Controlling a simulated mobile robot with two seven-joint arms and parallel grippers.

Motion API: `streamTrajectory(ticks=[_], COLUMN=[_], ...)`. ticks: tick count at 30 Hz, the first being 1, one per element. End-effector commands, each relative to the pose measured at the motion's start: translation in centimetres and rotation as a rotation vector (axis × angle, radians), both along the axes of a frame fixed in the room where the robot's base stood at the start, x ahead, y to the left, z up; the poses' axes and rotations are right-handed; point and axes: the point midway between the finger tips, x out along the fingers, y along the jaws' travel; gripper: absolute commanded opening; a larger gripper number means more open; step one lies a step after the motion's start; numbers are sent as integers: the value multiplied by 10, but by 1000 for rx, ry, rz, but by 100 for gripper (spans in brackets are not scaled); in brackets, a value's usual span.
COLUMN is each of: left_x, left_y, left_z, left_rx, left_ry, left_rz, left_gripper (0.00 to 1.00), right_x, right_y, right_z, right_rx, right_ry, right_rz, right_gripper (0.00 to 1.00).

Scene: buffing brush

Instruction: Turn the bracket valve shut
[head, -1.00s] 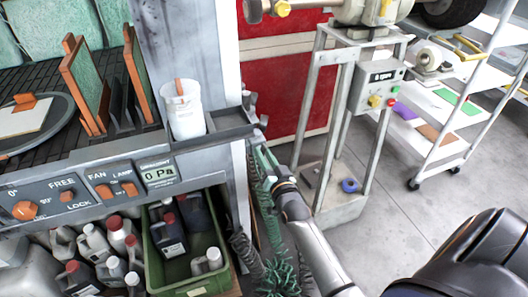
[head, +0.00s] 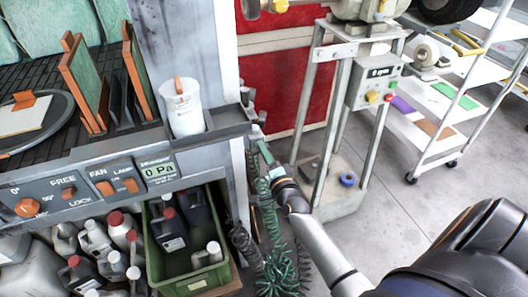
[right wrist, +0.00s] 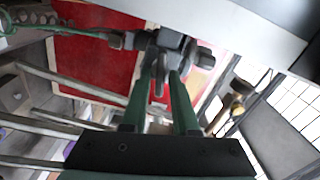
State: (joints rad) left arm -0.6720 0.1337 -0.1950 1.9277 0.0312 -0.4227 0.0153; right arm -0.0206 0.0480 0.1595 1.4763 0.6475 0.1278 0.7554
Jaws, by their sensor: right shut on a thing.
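The bracket valve (head: 249,104) is a small dark metal fitting at the right end of the grey bench ledge, partly hidden by the post and my gripper. In the right wrist view the valve (right wrist: 168,42) shows at the top centre, with a grey lever handle (right wrist: 158,80) pointing down between my fingers. My right gripper (head: 259,143) reaches up to it from below. In the right wrist view its two green fingers (right wrist: 160,78) are shut on the handle. Their exact contact is hard to make out. My left gripper is out of view.
Green coiled hoses (head: 272,235) hang beside and below my right gripper. A white cup (head: 183,110) stands on the ledge left of the valve. A metal stand (head: 345,195) with a switch box is to the right. A green crate (head: 190,284) holds bottles below.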

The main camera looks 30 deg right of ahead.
Motion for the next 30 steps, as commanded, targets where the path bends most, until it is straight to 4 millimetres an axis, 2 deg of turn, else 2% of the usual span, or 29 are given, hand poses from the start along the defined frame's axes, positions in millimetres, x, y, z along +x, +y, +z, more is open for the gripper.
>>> streamTrajectory(ticks=[12,30], left_x=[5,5], left_y=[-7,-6], left_z=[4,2], left_rx=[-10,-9], left_ry=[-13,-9], left_rz=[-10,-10], left_gripper=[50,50], right_x=[1,1], right_y=[-1,-1], right_z=[1,2], right_rx=[198,232], right_ry=[-54,-63], right_rz=[0,0], right_gripper=[0,0])
